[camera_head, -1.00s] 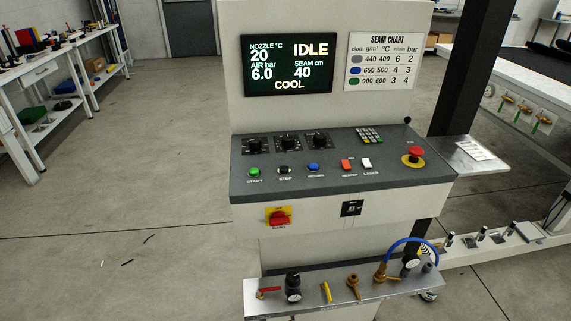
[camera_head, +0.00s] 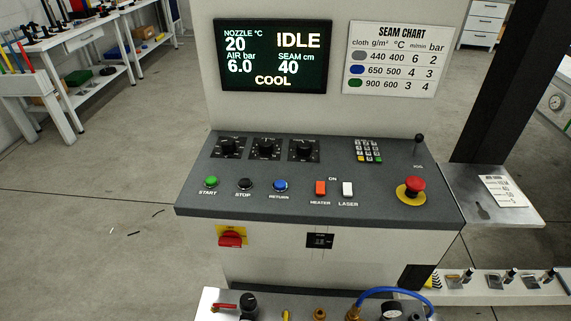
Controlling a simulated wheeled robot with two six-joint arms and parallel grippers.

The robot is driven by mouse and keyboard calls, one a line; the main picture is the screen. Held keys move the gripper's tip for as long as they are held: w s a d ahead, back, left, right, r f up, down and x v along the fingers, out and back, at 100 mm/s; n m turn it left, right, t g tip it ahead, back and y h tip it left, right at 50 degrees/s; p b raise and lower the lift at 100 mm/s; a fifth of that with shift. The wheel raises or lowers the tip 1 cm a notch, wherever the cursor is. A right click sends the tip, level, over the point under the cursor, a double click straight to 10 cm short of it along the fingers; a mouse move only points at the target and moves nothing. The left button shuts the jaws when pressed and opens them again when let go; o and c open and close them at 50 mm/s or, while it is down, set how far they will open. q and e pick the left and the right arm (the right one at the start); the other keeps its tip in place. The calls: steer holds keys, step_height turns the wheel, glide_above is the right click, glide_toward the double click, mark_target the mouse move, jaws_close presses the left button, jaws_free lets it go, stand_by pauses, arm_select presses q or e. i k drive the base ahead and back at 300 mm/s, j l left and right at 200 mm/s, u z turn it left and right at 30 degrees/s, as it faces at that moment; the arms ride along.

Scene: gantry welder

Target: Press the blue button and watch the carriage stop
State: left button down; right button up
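The blue button (camera_head: 280,185), labelled RETURN, sits on the dark sloped control panel (camera_head: 330,203). It is to the right of the black STOP button (camera_head: 244,185) and the green START button (camera_head: 211,182). The screen (camera_head: 273,56) above the panel reads IDLE, nozzle 20, air 6.0, seam 40 and COOL. I cannot make out a carriage in this view. Neither of my grippers is in view.
The panel also carries a red heater switch (camera_head: 320,188), a white laser switch (camera_head: 348,189), several knobs, a keypad (camera_head: 368,151) and a red mushroom button (camera_head: 415,186). A metal side shelf (camera_head: 500,205) juts out right. Open floor (camera_head: 90,200) lies left.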

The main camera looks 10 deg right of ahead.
mark_target(280, 184)
steer(key=i+l, duration=0.1)
steer(key=l, duration=0.6)
steer(key=i+l+u, duration=0.1)
steer(key=l, duration=0.65)
